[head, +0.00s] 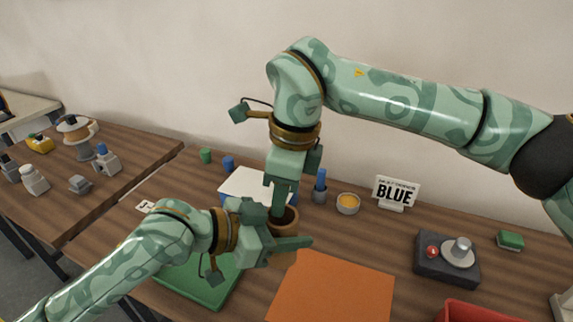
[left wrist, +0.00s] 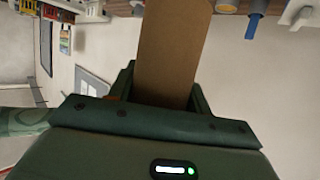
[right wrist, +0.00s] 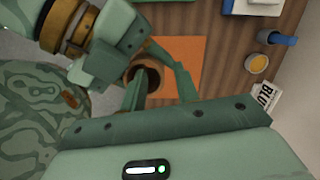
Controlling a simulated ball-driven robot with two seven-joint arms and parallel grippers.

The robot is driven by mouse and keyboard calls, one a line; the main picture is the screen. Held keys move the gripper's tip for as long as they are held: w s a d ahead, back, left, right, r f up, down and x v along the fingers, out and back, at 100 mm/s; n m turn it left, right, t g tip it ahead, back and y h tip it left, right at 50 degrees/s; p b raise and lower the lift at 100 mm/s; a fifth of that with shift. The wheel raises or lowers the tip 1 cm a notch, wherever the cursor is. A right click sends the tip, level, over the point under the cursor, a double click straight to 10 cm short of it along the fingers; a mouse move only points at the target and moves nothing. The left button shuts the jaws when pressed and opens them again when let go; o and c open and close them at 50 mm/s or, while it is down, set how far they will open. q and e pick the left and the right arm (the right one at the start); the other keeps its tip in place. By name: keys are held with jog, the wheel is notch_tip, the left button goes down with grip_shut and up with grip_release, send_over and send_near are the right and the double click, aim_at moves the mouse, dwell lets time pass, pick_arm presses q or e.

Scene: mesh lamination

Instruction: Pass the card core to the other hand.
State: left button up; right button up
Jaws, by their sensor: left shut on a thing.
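The card core (head: 283,260) is a brown cardboard tube, upright above the table, its hollow end facing up. My left gripper (head: 290,247) is shut on it from the side; in the left wrist view the core (left wrist: 175,50) runs between the fingers. My right gripper (head: 282,205) points down from above at the core's upper end. In the right wrist view its fingers (right wrist: 158,88) are spread, with the core's open end (right wrist: 143,80) showing between them. Whether a finger touches the core I cannot tell.
Below lie an orange sheet (head: 335,290) and a green mat (head: 205,284). Behind stand a white-topped blue box (head: 243,183), a yellow-filled cup (head: 347,203) and a BLUE sign (head: 396,192). A dark device with a red button (head: 447,262) and a red tray (head: 475,313) are at right.

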jog(key=shift+a+f, duration=0.15)
jog(key=shift+f, duration=0.7)
grip_shut()
pick_arm(q)
jog(key=o, duration=1)
pick_arm(e)
jog(key=shift+w, duration=0.1)
pick_arm(q)
jog(key=shift+o, duration=0.2)
